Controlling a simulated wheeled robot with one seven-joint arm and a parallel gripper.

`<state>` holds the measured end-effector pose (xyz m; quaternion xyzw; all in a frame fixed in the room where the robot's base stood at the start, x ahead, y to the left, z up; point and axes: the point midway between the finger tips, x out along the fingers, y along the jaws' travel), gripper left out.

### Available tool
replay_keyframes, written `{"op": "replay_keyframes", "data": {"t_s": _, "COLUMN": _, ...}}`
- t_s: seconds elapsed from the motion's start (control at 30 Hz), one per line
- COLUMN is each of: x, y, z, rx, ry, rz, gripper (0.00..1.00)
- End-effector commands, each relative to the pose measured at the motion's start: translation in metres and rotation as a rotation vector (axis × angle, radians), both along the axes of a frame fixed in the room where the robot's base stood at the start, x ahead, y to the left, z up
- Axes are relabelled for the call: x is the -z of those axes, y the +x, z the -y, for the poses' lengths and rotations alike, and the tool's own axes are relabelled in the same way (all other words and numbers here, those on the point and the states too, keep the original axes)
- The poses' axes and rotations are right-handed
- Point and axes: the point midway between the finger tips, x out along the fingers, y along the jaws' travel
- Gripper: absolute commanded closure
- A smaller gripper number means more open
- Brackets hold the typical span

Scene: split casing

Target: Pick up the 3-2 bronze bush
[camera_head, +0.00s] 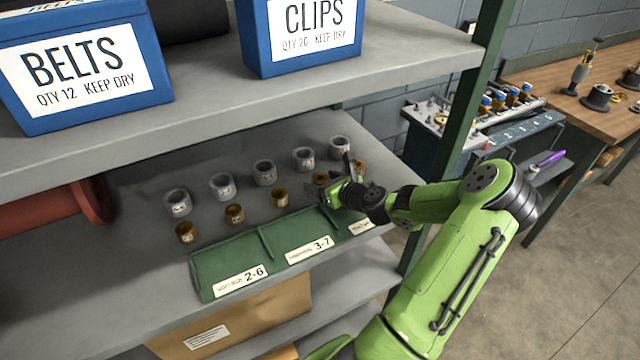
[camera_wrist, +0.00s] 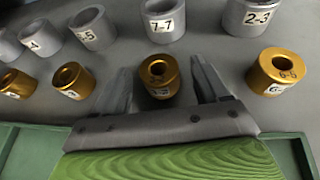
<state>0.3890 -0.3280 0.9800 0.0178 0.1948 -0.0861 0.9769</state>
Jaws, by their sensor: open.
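A bronze bush (camera_wrist: 159,72) stands upright on the shelf between the two fingers of my gripper (camera_wrist: 163,88) in the wrist view. Its small tag seems to read 3-2, but the print is hard to make out. The fingers lie to either side of it, with a gap on each side. In the head view the same bush (camera_head: 320,178) stands fourth from the left in the bronze row, just beyond my gripper (camera_head: 332,184), which partly covers that spot. My gripper is open and holds nothing.
Other bronze bushes stand close by, one to the right tagged 6-5 (camera_wrist: 274,74) and one to the left (camera_wrist: 74,80). Behind is a row of grey rings (camera_head: 264,172). A green divided tray (camera_head: 225,268) lies in front. The upper shelf (camera_head: 200,125) overhangs.

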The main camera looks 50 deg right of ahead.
Motion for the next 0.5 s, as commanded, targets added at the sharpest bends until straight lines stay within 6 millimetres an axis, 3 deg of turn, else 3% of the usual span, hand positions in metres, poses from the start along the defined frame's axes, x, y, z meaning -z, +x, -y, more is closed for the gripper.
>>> {"op": "replay_keyframes", "data": {"t_s": 0.23, "x": 0.0011, "y": 0.0031, "z": 0.0008, "rx": 0.001, "ry": -0.001, "rz": -0.001, "gripper": 0.28}}
{"op": "replay_keyframes", "data": {"t_s": 0.5, "x": 0.001, "y": 0.0029, "z": 0.0006, "rx": 0.0, "ry": -0.001, "rz": -0.001, "gripper": 0.69}}
